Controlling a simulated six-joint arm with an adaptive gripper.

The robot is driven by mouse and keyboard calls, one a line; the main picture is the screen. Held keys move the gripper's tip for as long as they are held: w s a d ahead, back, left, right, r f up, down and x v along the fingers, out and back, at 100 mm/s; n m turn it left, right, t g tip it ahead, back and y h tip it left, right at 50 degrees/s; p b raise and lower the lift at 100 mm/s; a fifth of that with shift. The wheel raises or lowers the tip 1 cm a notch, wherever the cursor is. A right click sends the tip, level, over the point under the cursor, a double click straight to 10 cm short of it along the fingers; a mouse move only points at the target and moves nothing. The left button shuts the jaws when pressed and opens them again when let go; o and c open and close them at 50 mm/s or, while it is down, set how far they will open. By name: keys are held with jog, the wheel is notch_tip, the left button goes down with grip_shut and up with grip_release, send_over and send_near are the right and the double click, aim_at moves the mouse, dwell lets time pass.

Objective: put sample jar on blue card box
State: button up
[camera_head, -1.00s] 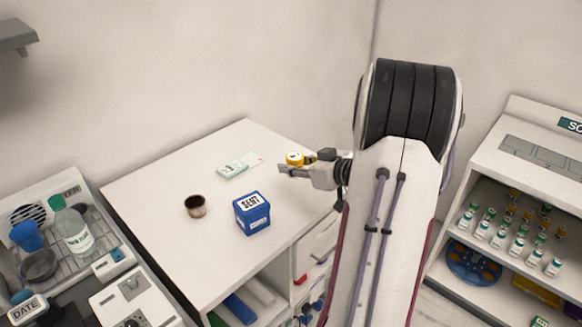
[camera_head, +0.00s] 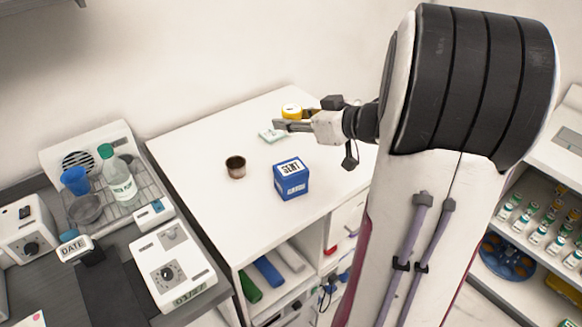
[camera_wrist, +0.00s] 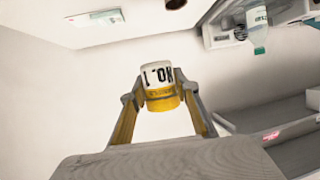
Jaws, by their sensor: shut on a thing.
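The sample jar (camera_wrist: 161,86), white-labelled with a yellow lid, is held between the fingers of my gripper (camera_wrist: 161,98) in the wrist view. The blue card box (camera_head: 291,181) stands on the table nearer the front, with a white label reading "SENT" on top. The jar is apart from the box, farther back. The jar's lower part is mostly hidden in the head view.
A dark brown cup (camera_head: 236,167) stands left of the box. A small pale green-and-white packet (camera_head: 272,135) lies behind it. A drying rack with a bottle (camera_head: 120,180) is at left. The box's top is bare except its label.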

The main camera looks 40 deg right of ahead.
jog(key=shift+s+a+f, duration=0.25)
jog(key=shift+a+f, duration=0.1)
send_over(290, 167)
jog(key=shift+s+f, duration=0.1)
jog(key=shift+f, duration=3)
jog(key=shift+f, duration=0.1)
jog(key=shift+f, duration=1.8)
jog(key=shift+f, duration=0.15)
jog(key=o, duration=1.1)
